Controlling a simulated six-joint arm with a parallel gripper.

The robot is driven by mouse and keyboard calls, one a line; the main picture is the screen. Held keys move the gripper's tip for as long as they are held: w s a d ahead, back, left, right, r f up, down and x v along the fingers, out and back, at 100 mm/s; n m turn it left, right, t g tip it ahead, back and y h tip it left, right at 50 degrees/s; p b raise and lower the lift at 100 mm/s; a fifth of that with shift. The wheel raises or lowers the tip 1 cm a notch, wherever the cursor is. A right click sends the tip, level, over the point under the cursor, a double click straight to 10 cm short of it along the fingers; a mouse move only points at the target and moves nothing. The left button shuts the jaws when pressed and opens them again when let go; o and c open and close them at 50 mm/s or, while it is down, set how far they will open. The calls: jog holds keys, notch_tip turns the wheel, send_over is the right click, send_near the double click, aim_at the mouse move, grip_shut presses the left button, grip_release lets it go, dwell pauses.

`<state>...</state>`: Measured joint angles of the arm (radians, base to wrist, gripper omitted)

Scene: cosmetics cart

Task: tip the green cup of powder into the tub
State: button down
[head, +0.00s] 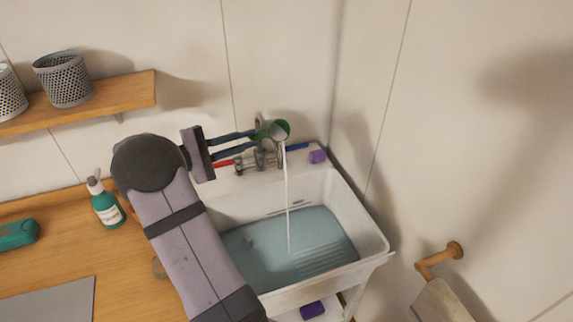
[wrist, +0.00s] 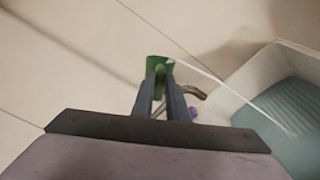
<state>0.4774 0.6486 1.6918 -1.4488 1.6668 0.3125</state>
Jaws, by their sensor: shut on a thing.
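My gripper (head: 254,138) is shut on the green cup (head: 275,128) and holds it above the back of the tub. The cup is tilted with its mouth toward the right, and a thin white stream (head: 288,205) falls from its mouth into the tub. In the wrist view the green cup (wrist: 156,66) sits between the fingertips, and the stream (wrist: 225,85) runs down to the right. The white tub (head: 375,230) holds blue-grey water (head: 310,235). The inside of the cup is mostly hidden, so I cannot tell how much powder is in it.
A tap (head: 260,157) with red and blue handles stands behind the tub, below the cup. A purple block (head: 317,156) sits on the tub's back rim. A green pump bottle (head: 107,207) stands on the wooden counter (head: 115,265). A wall shelf (head: 130,92) is upper left.

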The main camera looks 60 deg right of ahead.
jog(key=shift+s+a+f+m+b, duration=0.1)
jog(key=shift+f+m+b, duration=0.45)
jog(key=shift+m+b, duration=0.45)
jog(key=shift+s+a+r+b, duration=0.1)
jog(key=shift+s+a+b, duration=0.15)
jog(key=shift+b, duration=0.75)
jog(key=shift+s+m, duration=0.15)
jog(key=shift+m, duration=0.15)
jog(key=shift+s+a+r+m+b, duration=0.1)
jog(key=shift+s+a+m+b, duration=0.3)
jog(key=shift+b, duration=0.8)
jog(key=shift+d+m+b, duration=0.15)
jog(key=shift+m+b, duration=0.45)
jog(key=shift+b, duration=0.5)
